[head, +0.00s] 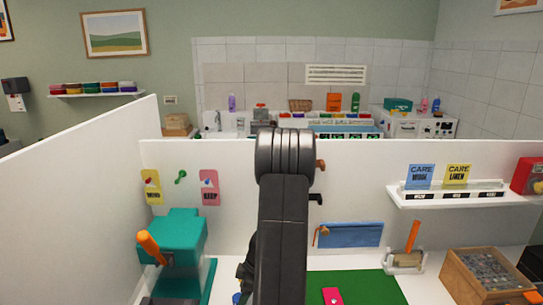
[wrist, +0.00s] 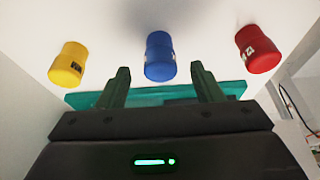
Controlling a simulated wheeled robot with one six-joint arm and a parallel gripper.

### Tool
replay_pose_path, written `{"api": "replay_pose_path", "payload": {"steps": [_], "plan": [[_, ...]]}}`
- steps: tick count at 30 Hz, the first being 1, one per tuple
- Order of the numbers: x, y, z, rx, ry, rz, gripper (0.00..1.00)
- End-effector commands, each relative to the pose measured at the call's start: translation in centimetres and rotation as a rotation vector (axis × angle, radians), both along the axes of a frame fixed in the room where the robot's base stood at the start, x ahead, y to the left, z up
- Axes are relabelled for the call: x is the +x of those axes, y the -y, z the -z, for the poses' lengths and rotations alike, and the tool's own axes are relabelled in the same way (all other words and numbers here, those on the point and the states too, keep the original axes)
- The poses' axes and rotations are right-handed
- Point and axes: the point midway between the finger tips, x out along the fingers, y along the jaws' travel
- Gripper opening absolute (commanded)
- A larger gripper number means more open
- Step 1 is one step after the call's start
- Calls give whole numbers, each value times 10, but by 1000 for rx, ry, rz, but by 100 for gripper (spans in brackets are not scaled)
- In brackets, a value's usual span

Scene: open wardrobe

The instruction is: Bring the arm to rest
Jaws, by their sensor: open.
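My arm (head: 284,220) stands upright in the middle of the head view, its dark rounded joint at the top. My gripper does not show clearly in the head view. In the wrist view my gripper (wrist: 160,78) is open, its two dark green fingers well apart with nothing held between them. Beyond the fingers are a yellow cylinder (wrist: 68,63), a blue cylinder (wrist: 160,57) and a red cylinder (wrist: 257,50) against a white surface. The blue one lines up with the gap between the fingers; I cannot tell how far off it is.
A teal machine (head: 178,240) with an orange handle is left of my arm. A green mat (head: 370,290) with a pink item (head: 332,296) lies to the right. A wooden tray (head: 463,277) and a white shelf (head: 440,200) with two care cards stand further right. White partitions (head: 75,180) enclose the space.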

Motion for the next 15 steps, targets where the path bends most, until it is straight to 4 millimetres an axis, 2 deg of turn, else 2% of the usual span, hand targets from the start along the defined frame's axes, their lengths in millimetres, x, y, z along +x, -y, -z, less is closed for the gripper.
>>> {"api": "replay_pose_path", "payload": {"steps": [3,5,6,10,12,15], "plan": [[-1,-7,20,0,-4,-1,60],[-1,-10,24,-1,-2,-2,60],[1,-9,11,-1,6,1,60],[1,-8,-10,-1,6,0,60],[1,-8,-3,-1,4,-1,60],[1,-8,-4,0,3,1,60]]}}
